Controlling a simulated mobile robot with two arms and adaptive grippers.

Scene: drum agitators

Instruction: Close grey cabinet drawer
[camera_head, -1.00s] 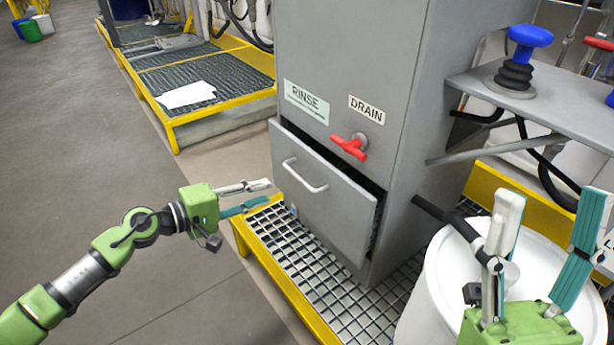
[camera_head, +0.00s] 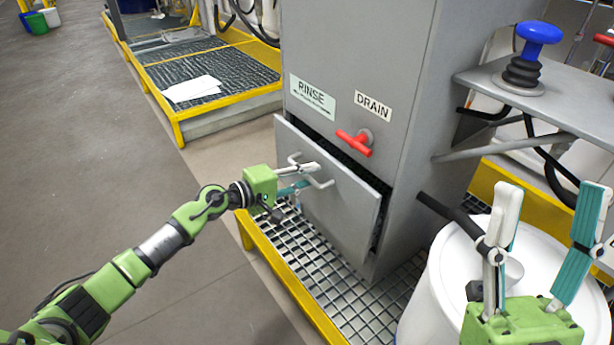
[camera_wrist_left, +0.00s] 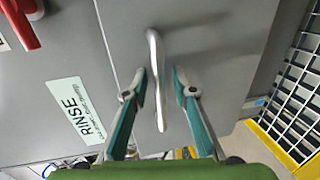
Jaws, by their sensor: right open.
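The grey cabinet (camera_head: 355,60) stands with its lower drawer (camera_head: 340,217) pulled partly out, a dark gap showing along the top and right side of its front. The drawer's metal handle (camera_head: 322,184) is partly behind my left gripper (camera_head: 312,177). In the left wrist view, the left gripper (camera_wrist_left: 160,88) is open, with one finger on each side of the handle (camera_wrist_left: 157,65); whether either finger touches it I cannot tell. My right gripper (camera_head: 543,220) is open and empty, in front of a white drum at the lower right.
A red drain valve (camera_head: 355,142) sticks out above the drawer. The white drum (camera_head: 440,285) stands right of the cabinet. A yellow-edged grating (camera_head: 285,262) lies under the cabinet. A shelf with a blue-topped knob (camera_head: 538,35) juts out at right.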

